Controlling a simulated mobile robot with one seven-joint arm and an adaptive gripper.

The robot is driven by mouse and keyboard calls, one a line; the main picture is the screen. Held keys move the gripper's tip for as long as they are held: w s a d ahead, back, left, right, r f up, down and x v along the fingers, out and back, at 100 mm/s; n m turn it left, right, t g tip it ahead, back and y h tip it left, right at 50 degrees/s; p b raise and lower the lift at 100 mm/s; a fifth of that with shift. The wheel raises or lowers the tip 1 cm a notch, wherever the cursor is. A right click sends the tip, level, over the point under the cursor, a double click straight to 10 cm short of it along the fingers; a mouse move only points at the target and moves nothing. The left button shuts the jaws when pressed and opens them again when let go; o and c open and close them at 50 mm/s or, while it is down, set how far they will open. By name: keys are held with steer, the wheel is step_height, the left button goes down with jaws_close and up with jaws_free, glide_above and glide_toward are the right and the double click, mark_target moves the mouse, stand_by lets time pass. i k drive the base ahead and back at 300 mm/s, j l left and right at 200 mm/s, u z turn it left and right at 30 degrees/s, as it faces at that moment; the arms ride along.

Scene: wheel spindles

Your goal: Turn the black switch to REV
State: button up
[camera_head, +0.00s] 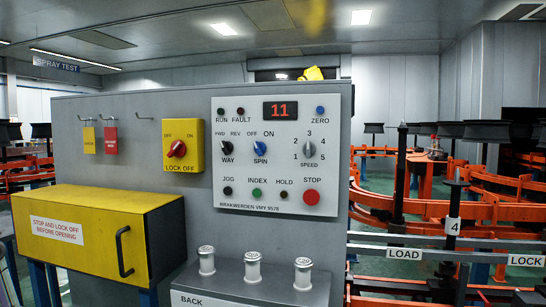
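The black switch (227,149) sits on the light grey control panel (300,193), above the label WAY. FWD is printed at its upper left and REV at its upper right. The knob is too small to tell for sure which word its pointer faces. My gripper is not in view, and nothing covers the switch.
Right of the black switch are a blue SPIN switch (260,148) and a grey SPEED dial (309,149). Buttons, including a red STOP (311,197), lie below. A red lock-off knob (177,149) is to the left. Metal posts (252,270) stand below the panel.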

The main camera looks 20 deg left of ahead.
mark_target(227, 148)
steer(key=i+j+z, duration=0.45)
steer(key=i+j, duration=0.35)
steer(key=j, duration=0.1)
